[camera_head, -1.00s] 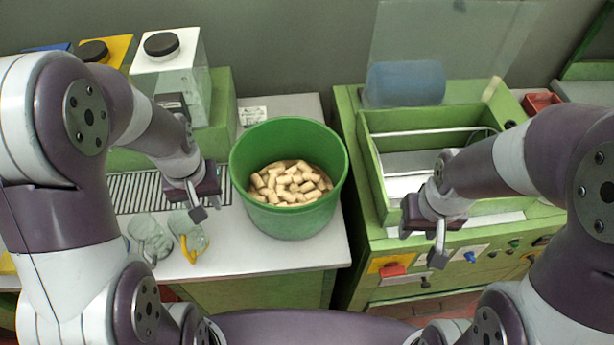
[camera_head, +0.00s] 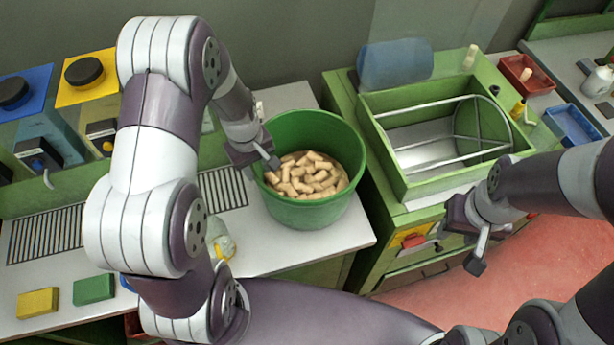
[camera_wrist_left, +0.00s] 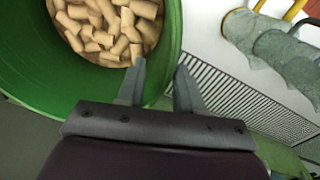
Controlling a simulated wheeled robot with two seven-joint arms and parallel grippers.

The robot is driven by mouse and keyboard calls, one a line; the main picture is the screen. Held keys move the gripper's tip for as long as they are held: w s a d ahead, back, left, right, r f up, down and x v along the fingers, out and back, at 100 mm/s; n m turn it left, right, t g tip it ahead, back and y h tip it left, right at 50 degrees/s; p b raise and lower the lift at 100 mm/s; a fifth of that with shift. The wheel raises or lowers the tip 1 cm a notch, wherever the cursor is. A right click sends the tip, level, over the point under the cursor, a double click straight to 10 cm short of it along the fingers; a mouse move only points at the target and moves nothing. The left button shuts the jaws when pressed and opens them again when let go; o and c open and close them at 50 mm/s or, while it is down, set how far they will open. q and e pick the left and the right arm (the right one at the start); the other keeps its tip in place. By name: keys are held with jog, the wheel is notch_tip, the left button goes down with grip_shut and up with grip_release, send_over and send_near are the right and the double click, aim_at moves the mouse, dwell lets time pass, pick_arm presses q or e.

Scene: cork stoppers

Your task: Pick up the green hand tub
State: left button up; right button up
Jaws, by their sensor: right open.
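The green hand tub (camera_head: 315,210) stands on the white counter, holding several cork stoppers (camera_head: 312,177). My left gripper (camera_head: 262,168) is at the tub's left rim in the head view. In the left wrist view, its two fingers (camera_wrist_left: 161,66) are apart, one over the inside of the tub (camera_wrist_left: 172,25) and the other outside it. The rim passes between them; I cannot tell whether they touch it. My right gripper (camera_head: 477,250) is open and empty, in front of the green machine and away from the tub.
A green machine (camera_head: 385,165) with an open top tray stands close on the tub's right. Clear mugs (camera_wrist_left: 275,45) and a slotted grate (camera_wrist_left: 235,100) lie beside the tub. Yellow (camera_head: 38,302) and green (camera_head: 94,289) blocks sit at the counter's front left.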

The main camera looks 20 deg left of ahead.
aim_at(257, 178)
pick_arm(q)
jog(key=f, duration=0.1)
jog(key=f+p, duration=0.1)
jog(key=f, duration=0.1)
jog(key=f+p, duration=0.1)
jog(key=shift+a+f, duration=0.15)
jog(key=shift+a, duration=0.15)
jog(key=shift+w+d+f, duration=0.1)
jog(key=shift+w+f, duration=0.1)
jog(key=shift+f, duration=0.3)
jog(key=shift+s, duration=0.1)
grip_shut()
jog(key=shift+r, duration=0.1)
dwell(0.4)
